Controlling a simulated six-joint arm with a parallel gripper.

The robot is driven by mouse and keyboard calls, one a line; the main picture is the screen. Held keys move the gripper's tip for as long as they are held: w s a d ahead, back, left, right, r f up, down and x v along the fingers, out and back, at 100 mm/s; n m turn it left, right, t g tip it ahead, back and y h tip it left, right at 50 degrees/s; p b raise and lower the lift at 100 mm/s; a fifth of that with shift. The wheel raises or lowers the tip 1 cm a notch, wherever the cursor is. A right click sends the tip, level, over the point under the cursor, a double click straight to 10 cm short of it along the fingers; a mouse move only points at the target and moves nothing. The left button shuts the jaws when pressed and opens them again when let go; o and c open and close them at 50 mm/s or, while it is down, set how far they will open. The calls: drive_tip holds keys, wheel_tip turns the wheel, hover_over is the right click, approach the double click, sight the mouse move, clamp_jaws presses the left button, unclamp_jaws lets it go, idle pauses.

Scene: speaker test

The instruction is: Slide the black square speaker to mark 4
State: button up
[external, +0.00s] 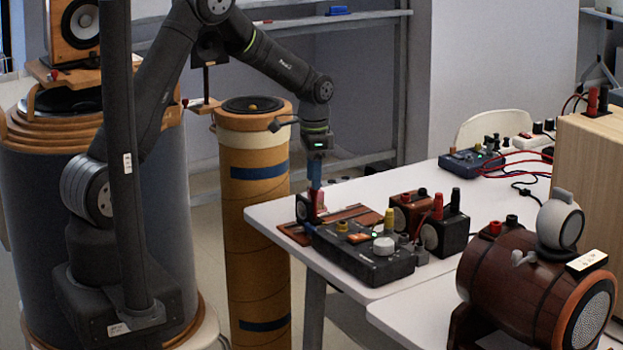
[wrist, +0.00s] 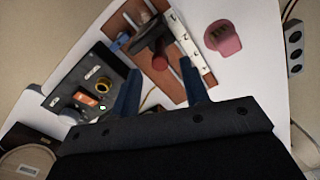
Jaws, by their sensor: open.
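In the wrist view a dark block with a red knob (wrist: 187,66), seemingly this speaker, sits on the board (wrist: 130,22). A white strip (wrist: 186,40) with small marks runs along the board; I cannot surely read which is 4. My gripper (external: 315,198) points down at the speaker, its blue fingers overlapping it in the picture. In the wrist view my gripper (wrist: 161,66) is open, with the block beyond the fingertips. Contact cannot be told.
A black control box (external: 365,255) with knobs stands close in front of the board. A red-brown speaker (external: 400,212) and another black speaker (external: 447,235) stand to its right. A pink object (wrist: 222,38) lies beside the strip. A barrel speaker (external: 510,285) is at front right.

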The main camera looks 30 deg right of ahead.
drive_tip(key=shift+f, duration=1.15)
clamp_jaws()
drive_tip(key=d, duration=1.2)
drive_tip(key=shift+d, duration=0.2)
drive_tip(key=shift+r, duration=0.1)
drive_tip(key=shift+c, duration=0.3)
unclamp_jaws()
drive_tip(key=shift+d, duration=0.15)
drive_tip(key=shift+o, duration=0.3)
